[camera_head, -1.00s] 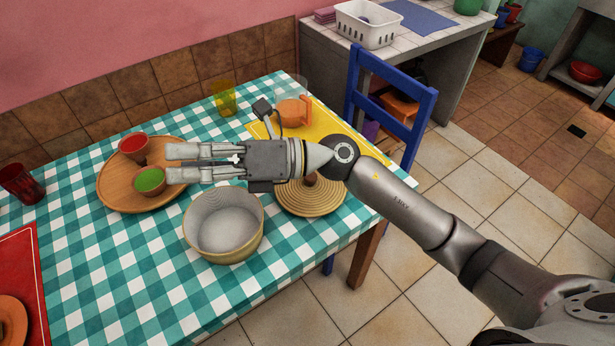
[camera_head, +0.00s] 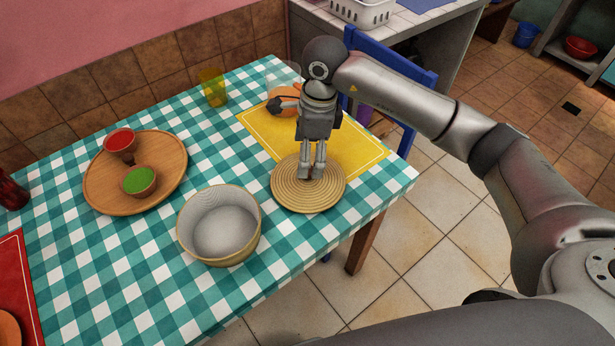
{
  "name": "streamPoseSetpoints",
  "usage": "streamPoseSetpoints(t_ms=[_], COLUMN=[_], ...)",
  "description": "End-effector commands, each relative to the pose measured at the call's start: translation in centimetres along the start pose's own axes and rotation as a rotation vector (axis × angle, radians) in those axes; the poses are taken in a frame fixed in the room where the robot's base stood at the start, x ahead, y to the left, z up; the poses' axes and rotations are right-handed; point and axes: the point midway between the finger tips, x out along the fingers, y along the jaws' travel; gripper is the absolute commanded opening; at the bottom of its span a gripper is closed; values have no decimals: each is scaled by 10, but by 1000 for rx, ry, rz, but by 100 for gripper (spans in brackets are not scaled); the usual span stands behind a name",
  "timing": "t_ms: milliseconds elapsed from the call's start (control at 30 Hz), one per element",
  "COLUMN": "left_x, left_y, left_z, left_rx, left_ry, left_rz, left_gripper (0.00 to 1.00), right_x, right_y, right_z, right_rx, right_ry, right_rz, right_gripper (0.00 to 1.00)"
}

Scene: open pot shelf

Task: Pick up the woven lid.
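The woven lid (camera_head: 290,194) is a round, tan, ringed disc lying flat at the near edge of the yellow placemat. My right gripper (camera_head: 312,172) points down over its middle, with two slim fingers reaching the small brown knob. The fingers stand a little apart, with the knob partly hidden at their tips. I cannot tell whether they press on it. The matching woven pot (camera_head: 221,252) stands open and empty to the left of the lid. My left gripper is not in view.
An orange mug (camera_head: 284,101) and a yellow glass (camera_head: 212,88) stand at the back. A blue chair (camera_head: 415,85) is behind the right table edge.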

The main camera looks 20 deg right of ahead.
Motion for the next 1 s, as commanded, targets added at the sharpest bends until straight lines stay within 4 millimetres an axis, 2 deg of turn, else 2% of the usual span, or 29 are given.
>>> streamPoseSetpoints(t_ms=[267, 533, 833, 1000], left_x=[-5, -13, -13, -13], left_y=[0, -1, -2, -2], left_z=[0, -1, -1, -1], left_rx=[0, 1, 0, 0], left_ry=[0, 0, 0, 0], left_rz=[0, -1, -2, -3], left_gripper=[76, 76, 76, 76], right_x=[24, 62, 68, 68], right_y=[0, -3, -3, -3], right_z=[-2, -7, -7, -7], right_rx=[2, 1, -1, 0], right_ry=[0, -4, -3, -3], right_rz=[3, 2, 0, 0], right_gripper=[81, 81, 81, 60])
